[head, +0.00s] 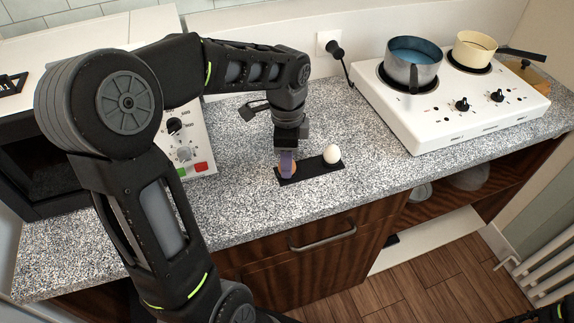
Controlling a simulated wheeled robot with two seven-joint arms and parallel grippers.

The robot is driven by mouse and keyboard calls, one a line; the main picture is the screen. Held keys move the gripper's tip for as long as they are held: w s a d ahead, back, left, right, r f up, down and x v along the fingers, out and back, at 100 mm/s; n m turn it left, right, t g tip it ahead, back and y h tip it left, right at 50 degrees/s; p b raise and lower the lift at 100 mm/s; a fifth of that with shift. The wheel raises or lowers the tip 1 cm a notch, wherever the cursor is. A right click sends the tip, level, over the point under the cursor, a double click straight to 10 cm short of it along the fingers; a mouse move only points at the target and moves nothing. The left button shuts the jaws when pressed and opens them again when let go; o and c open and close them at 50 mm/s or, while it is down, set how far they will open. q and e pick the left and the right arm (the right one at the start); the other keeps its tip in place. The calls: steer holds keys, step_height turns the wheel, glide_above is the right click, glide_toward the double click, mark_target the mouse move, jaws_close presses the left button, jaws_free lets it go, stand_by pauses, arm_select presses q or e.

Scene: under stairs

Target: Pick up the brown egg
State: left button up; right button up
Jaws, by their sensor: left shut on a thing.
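The brown egg (293,167) is at the left end of a small black holder (318,169) on the speckled counter. It is mostly hidden behind my left gripper (287,163). My left gripper points down and is shut on the brown egg at the holder. I cannot tell whether the egg touches the holder. A white egg (332,154) stands upright at the right end of the same holder, apart from the gripper. My right gripper is not clearly in view.
A white hob (445,110) with a grey pot (411,66) and a cream pan (473,48) stands at the right. A microwave (184,152) is at the left. The speckled counter (235,215) is clear in front of the holder. A drawer handle (322,238) sits below.

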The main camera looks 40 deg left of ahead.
arm_select(q)
jaws_close()
step_height(320, 180, up, 10)
steer(key=shift+r+b, duration=0.1)
steer(key=shift+b, duration=0.3)
stand_by(0.8)
